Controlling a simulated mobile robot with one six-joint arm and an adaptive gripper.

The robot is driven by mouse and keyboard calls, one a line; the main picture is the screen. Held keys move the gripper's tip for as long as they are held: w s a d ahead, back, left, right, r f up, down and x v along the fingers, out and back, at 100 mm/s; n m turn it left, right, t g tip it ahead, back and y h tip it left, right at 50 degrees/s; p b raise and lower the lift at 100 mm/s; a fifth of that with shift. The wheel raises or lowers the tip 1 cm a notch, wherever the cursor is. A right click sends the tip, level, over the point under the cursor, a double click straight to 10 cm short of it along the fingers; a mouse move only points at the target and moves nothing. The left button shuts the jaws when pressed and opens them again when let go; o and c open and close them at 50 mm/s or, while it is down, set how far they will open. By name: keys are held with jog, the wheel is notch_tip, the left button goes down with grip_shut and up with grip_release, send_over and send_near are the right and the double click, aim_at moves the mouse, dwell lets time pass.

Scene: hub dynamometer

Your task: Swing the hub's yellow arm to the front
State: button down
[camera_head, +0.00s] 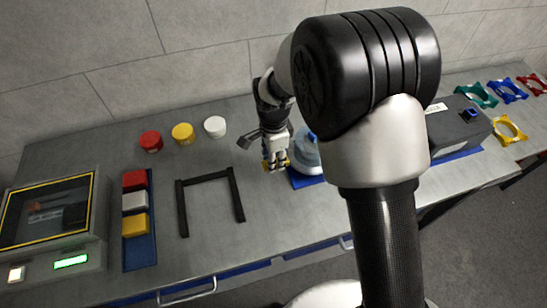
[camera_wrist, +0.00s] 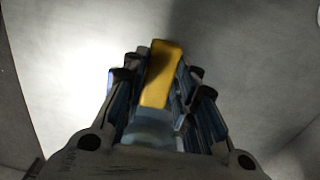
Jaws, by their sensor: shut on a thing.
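The hub (camera_head: 306,152) is a pale blue-grey round body on a blue base plate (camera_head: 306,181), right of the middle of the bench in the head view. My arm partly hides it. The hub's yellow arm (camera_wrist: 161,72) shows between my fingers in the wrist view; in the head view a little yellow (camera_head: 265,164) shows at the fingertips. My gripper (camera_head: 276,163) is at the left side of the hub, shut on the yellow arm. In the wrist view my gripper (camera_wrist: 160,100) has fingers on both sides of it.
A black U-shaped frame (camera_head: 181,208) lies left of the hub. Red (camera_head: 151,140), yellow (camera_head: 182,133) and white (camera_head: 215,126) caps stand behind. A blue tray (camera_head: 140,252) holds coloured blocks. A dark box (camera_head: 462,125) and coloured rings (camera_head: 509,129) are at the right.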

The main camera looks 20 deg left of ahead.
jog(key=shift+s+d, duration=0.1)
jog(key=shift+s, duration=0.05)
jog(key=shift+s+d+n+p, duration=0.4)
jog(key=shift+s+d+n, duration=0.35)
jog(key=shift+n, duration=0.35)
jog(key=shift+s+d+n+p, duration=0.35)
jog(key=shift+s+d+n, duration=0.5)
jog(key=shift+n, duration=0.35)
jog(key=shift+s+d+n+p, duration=0.15)
jog(key=shift+s+d+n, duration=0.1)
jog(key=shift+d+n, duration=0.35)
jog(key=shift+s+d+n+p, duration=0.15)
jog(key=shift+s+d+n, duration=0.1)
jog(key=shift+d+n, duration=0.35)
jog(key=shift+s+d+n, duration=0.3)
jog(key=shift+d+n, duration=0.55)
jog(key=shift+n, duration=0.05)
jog(key=shift+s+d+n+p, duration=0.1)
jog(key=shift+d+n+p, duration=0.3)
jog(key=shift+d+n, duration=2)
jog(key=shift+d, duration=0.1)
jog(key=shift+w+d+n+p, duration=0.2)
jog(key=shift+w+d+n, duration=0.1)
jog(key=shift+d+n, duration=0.3)
jog(key=shift+w+d+n+p, duration=0.15)
jog(key=shift+w+d+n, duration=0.1)
jog(key=shift+d+n, duration=0.3)
jog(key=shift+w+d+n, duration=0.45)
jog(key=shift+d+n, duration=0.35)
jog(key=shift+n, duration=0.25)
